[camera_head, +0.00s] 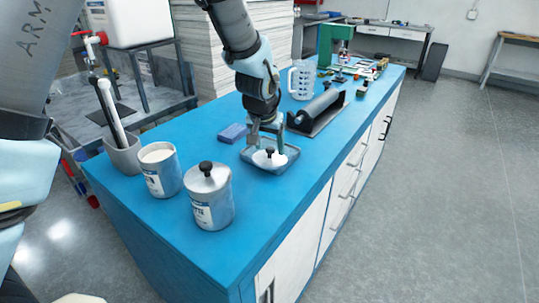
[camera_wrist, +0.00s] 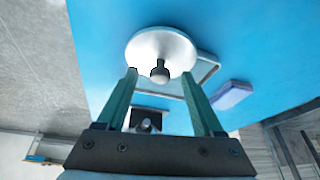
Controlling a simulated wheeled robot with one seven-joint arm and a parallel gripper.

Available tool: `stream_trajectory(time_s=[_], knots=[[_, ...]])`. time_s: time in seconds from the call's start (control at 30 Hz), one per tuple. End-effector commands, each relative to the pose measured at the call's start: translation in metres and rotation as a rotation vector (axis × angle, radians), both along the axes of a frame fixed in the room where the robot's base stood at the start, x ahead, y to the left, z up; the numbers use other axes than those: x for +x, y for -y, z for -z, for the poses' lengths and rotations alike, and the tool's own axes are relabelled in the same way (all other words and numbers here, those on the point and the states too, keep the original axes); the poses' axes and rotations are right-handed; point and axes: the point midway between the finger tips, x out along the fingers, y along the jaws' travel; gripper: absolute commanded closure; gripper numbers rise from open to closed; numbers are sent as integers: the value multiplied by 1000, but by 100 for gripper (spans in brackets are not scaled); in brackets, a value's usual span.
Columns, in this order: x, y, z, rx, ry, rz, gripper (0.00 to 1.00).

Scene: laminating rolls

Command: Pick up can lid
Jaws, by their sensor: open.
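The can lid (camera_head: 264,160) is a pale round disc with a dark knob, lying in a shallow grey tray (camera_head: 286,165) on the blue bench. In the wrist view the lid (camera_wrist: 150,44) overlaps the tray's edge (camera_wrist: 207,68). My gripper (camera_head: 267,146) points down over the lid, with its two green fingers apart on either side of the knob. In the wrist view the knob shows between the fingertips of my gripper (camera_wrist: 159,74); whether they touch the lid I cannot tell. An open can (camera_head: 153,182) without a lid stands at the left.
A lidded can (camera_head: 212,212) with a black knob stands near the front. A grey holder (camera_head: 122,160) with rods is at the left edge. A blue block (camera_head: 233,133) lies beside the tray. A dark roller (camera_head: 318,110) and a clear jug (camera_head: 302,80) stand behind.

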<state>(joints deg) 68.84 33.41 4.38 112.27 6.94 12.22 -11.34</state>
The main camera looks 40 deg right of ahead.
Motion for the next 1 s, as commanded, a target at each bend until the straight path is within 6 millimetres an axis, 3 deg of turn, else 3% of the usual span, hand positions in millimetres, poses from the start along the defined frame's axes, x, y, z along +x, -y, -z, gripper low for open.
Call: stream_trajectory(time_s=[0.4, 1.0], knots=[[3, 4, 11, -1, 0, 0, 34], [3, 3, 11, 0, 0, 0, 100]])
